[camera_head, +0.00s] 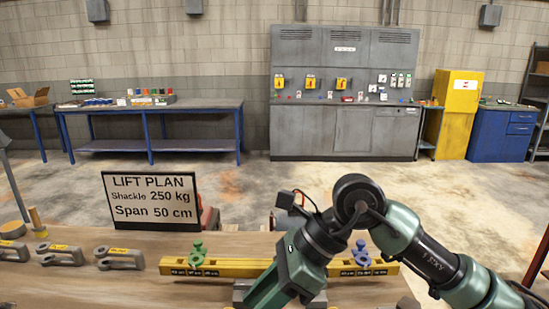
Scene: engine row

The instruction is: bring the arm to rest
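My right arm comes in from the lower right, bends at a dark joint and runs down to the left over the middle of the workbench. Its green section passes in front of a yellow beam and leaves the bottom of the picture. No fingertips of my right gripper can be made out. My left arm and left gripper are not in view.
The yellow beam (222,269) carries a green fitting (197,254) and a blue fitting (361,255). Several grey shackles, one here (119,260), lie left on the wooden workbench (60,291). A lift plan sign (152,202) stands behind them.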

